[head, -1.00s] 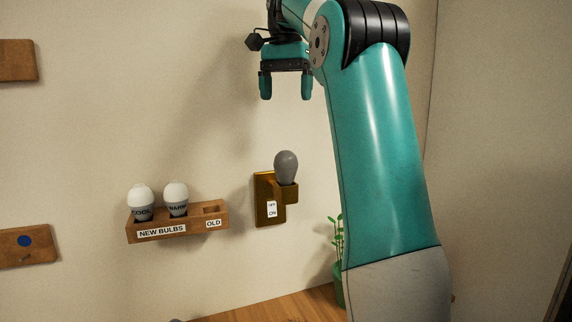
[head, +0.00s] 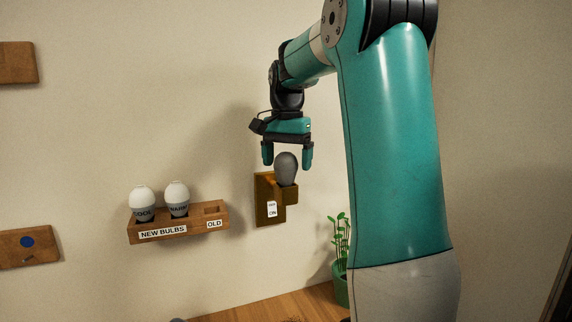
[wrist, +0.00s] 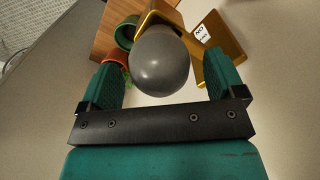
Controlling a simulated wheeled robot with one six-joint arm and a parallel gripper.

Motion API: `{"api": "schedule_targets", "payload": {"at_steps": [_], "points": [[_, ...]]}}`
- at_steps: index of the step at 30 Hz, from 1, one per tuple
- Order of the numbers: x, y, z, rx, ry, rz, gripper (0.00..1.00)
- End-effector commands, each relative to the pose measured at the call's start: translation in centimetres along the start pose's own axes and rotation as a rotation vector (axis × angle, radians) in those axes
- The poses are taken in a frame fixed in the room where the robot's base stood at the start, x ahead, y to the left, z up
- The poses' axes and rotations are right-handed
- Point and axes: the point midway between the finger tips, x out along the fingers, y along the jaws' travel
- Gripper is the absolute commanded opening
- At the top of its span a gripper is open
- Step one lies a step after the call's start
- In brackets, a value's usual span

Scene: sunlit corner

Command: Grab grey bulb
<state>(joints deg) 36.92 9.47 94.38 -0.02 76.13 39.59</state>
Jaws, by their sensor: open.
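The grey bulb (head: 286,169) stands upright in a brass wall socket (head: 264,199) that has an ON switch label on its front. My gripper (head: 287,162) points down with its jaws open, and its fingertips are about level with the top of the bulb, one to each side of it in the head view. In the wrist view the grey bulb (wrist: 160,62) lies between the two teal fingers and a little beyond them, with a gap on both sides. My gripper (wrist: 163,62) holds nothing.
A wooden wall rack (head: 180,229) at left holds two white bulbs marked COOL and WARM, with an empty OLD slot at its right end. A green potted plant (head: 341,285) stands below right of the socket. Wooden plaques are on the wall at far left.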

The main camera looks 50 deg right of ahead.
Motion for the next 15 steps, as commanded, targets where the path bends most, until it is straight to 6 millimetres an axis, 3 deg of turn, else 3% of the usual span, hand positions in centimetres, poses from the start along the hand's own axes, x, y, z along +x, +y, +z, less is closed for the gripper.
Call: {"api": "schedule_targets", "payload": {"at_steps": [4, 10, 11, 15], "points": [[1.21, 0.02, 0.03, 0.000, -0.001, 0.001, 0.88], [1.38, 0.00, 0.02, 0.000, 0.000, 0.000, 0.88], [1.37, 0.00, 0.02, 0.000, 0.000, 0.000, 0.86], [1.36, 0.00, 0.01, 0.000, 0.000, 0.000, 0.54]]}}
